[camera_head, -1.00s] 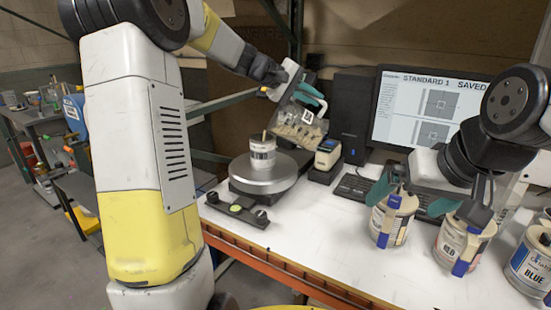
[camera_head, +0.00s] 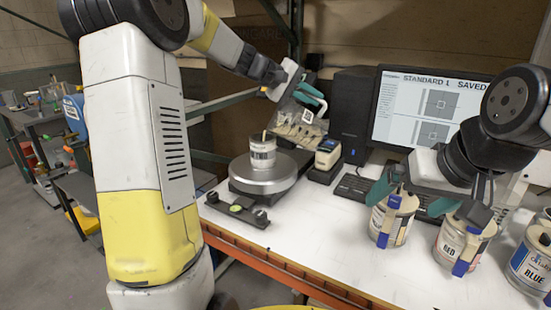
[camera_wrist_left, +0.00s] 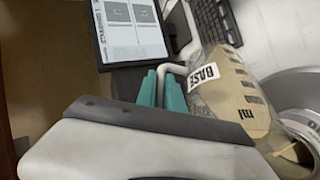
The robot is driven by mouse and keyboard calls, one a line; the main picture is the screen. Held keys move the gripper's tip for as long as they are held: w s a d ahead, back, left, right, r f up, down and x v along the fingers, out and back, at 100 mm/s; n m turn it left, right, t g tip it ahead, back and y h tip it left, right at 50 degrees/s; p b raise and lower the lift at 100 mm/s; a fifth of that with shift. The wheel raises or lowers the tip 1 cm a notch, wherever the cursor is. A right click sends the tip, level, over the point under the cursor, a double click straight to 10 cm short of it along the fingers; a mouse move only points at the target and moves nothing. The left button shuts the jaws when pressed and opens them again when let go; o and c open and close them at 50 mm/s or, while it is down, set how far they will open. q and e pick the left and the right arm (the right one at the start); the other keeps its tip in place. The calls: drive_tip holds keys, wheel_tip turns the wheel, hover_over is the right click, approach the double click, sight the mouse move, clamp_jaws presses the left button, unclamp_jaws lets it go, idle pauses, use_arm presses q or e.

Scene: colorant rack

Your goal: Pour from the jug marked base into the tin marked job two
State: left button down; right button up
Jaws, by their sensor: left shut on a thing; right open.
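The jug marked base (camera_head: 298,122) is clear, with beige liquid inside and a white handle. My left gripper (camera_head: 308,92) is shut on its handle. In the left wrist view the teal fingers (camera_wrist_left: 163,90) grip the handle, and the BASE label (camera_wrist_left: 203,76) shows. The jug looks tilted, its lower left side near a small white tin (camera_head: 263,154) on a round scale plate. The tin's label is too small to read, and I cannot tell whether liquid is flowing. My right gripper (camera_head: 412,197) is open, above and in front of the colorant cans.
The round scale (camera_head: 264,184) stands on the white bench (camera_head: 300,238). A small device (camera_head: 327,155), keyboard and monitor (camera_head: 428,110) are behind. The bench front middle is clear.

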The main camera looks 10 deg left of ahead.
sight(322, 103)
use_arm(q)
drive_tip(key=d+f+y, duration=0.2)
drive_tip(key=shift+w+d+f+m+g+y, duration=0.2)
drive_tip(key=shift+d+f+m+g+y, duration=0.1)
drive_tip(key=shift+d+m+g+y, duration=0.1)
drive_tip(key=shift+a+f, duration=0.1)
drive_tip(key=w+d+f+m+g+y+b, duration=0.1)
drive_tip(key=d+f+m+g+y+b, duration=0.1)
drive_tip(key=d+f+y+b, duration=0.6)
drive_tip(key=shift+w+a+r, duration=0.1)
drive_tip(key=shift+a+r, duration=0.2)
drive_tip(key=shift+r, duration=0.55)
drive_tip(key=shift+a+r, duration=0.25)
drive_tip(key=shift+r, duration=0.6)
idle(0.9)
